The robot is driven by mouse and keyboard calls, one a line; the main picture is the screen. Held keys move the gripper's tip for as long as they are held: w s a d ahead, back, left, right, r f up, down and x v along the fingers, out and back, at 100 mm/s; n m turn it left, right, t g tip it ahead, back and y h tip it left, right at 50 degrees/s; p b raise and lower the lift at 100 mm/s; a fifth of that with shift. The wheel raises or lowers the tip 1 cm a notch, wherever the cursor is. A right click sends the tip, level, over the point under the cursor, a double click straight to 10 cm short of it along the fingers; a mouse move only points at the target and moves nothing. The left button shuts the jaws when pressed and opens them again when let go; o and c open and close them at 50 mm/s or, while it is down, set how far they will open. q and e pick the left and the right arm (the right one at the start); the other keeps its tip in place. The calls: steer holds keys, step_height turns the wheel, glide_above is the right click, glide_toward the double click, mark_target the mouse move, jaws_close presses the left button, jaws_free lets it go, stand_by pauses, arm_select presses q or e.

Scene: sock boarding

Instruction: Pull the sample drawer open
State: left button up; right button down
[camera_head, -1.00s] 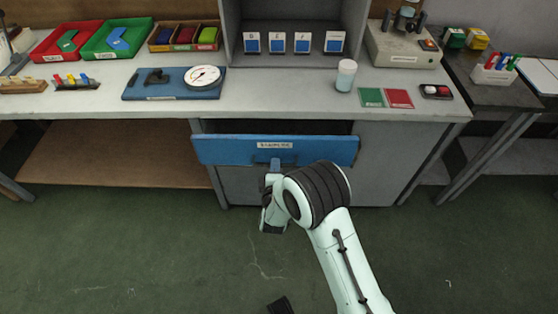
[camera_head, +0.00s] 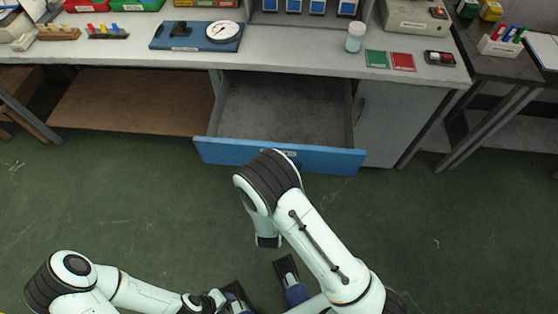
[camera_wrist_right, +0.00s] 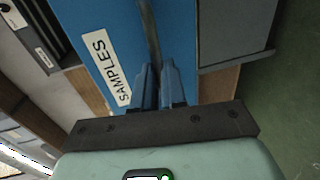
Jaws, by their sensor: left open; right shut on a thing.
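The sample drawer has a blue front (camera_head: 225,151) and stands well out from under the bench, its empty grey inside (camera_head: 285,105) showing. In the right wrist view the blue front (camera_wrist_right: 95,18) carries a white SAMPLES label (camera_wrist_right: 107,68). My right gripper (camera_wrist_right: 157,72) is shut on the dark drawer handle (camera_wrist_right: 150,25) there. In the head view my right arm hides that grip and part of the front. My left gripper (camera_head: 262,280) is open and empty, low over the floor in front of the drawer.
The grey bench top (camera_head: 290,45) holds a blue board with a dial (camera_head: 222,31), a jar (camera_head: 355,37), and green and red cards (camera_head: 390,61). A grey cabinet side (camera_head: 395,115) stands right of the drawer. The green floor (camera_head: 450,230) in front is clear.

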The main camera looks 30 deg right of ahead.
steer(key=shift+s+a, duration=0.25)
steer(key=shift+s, duration=0.1)
steer(key=c, duration=1.2)
jaws_free()
steer(key=shift+s+a, duration=0.1)
steer(key=shift+s, duration=0.05)
steer(key=p+v, duration=0.1)
steer(key=v, duration=1.2)
steer(key=shift+a, duration=0.1)
